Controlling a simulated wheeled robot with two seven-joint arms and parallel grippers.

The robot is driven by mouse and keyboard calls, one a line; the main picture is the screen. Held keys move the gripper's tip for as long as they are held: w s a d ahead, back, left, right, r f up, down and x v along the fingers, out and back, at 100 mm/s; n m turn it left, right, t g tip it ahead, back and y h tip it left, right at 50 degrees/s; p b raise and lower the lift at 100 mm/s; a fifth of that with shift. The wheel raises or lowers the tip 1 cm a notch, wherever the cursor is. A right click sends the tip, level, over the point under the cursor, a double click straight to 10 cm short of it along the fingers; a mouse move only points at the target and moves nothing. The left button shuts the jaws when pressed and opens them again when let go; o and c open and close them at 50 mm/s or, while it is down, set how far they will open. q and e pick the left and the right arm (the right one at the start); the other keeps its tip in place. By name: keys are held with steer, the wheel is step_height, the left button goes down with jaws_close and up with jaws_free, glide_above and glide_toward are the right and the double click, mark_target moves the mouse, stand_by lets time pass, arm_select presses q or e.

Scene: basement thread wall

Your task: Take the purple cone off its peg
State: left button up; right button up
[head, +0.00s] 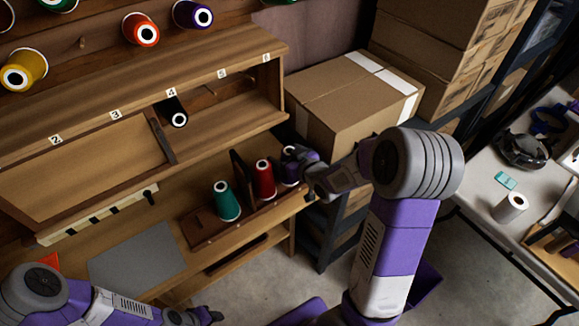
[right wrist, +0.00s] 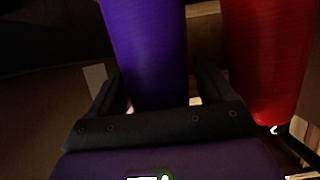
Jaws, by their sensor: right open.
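A purple cone (head: 289,174) stands at the right end of a row on the lower wooden rack, beside a red cone (head: 264,180) and a green cone (head: 227,200). My right gripper (head: 300,160) is at this purple cone and partly hides it. In the right wrist view the purple cone (right wrist: 147,50) stands between the two open fingers of my right gripper (right wrist: 160,85). Its peg is hidden. Another purple cone (head: 186,12) hangs on the upper wall. My left gripper (head: 205,316) is low at the bottom edge, too small to read.
The red cone also shows close by in the right wrist view (right wrist: 265,55). A dark upright divider (head: 242,178) stands between the green and red cones. A cardboard box (head: 345,105) is behind my right arm. A black cone (head: 174,112) is in the numbered shelf.

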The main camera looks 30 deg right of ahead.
steer(key=c, duration=1.1)
steer(key=shift+r, duration=0.15)
step_height(320, 180, up, 10)
steer(key=p, duration=0.3)
steer(key=shift+p, duration=0.35)
